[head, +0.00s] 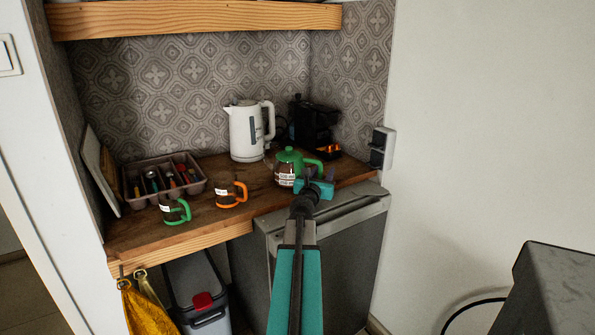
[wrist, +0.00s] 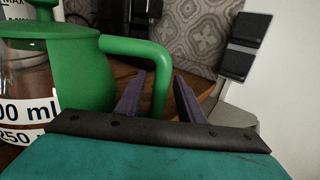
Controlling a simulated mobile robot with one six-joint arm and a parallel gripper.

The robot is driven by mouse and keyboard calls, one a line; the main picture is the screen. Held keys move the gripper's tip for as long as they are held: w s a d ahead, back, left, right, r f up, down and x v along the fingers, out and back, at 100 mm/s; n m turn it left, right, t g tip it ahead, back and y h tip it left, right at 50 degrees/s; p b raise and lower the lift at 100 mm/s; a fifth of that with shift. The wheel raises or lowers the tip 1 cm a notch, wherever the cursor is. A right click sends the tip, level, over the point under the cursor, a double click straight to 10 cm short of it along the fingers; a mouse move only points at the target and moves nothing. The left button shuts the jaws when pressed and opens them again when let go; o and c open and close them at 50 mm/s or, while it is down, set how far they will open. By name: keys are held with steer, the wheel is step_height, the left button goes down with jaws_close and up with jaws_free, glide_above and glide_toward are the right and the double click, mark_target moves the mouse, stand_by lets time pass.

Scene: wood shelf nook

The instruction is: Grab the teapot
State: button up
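The teapot (head: 287,168) has a green lid, a green handle and a clear body with a printed label. It stands on the wooden counter near its front right. In the wrist view the teapot (wrist: 70,65) fills the left side, its handle arching to the right. My gripper (head: 316,174) is at the handle side of the teapot. In the wrist view my gripper (wrist: 158,92) is open, with its two dark fingers apart. The handle's lower part passes between the fingers, closer to the left one. Whether either finger touches the handle cannot be told.
A white kettle (head: 247,132) and a black coffee machine (head: 313,124) stand behind. A green-handled mug (head: 172,210), an orange-handled mug (head: 229,194) and a cutlery tray (head: 153,198) are left on the counter (head: 200,228). A wooden shelf (head: 195,18) hangs above.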

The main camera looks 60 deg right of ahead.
jaws_close()
steer(key=shift+r, duration=0.1)
stand_by(1.3)
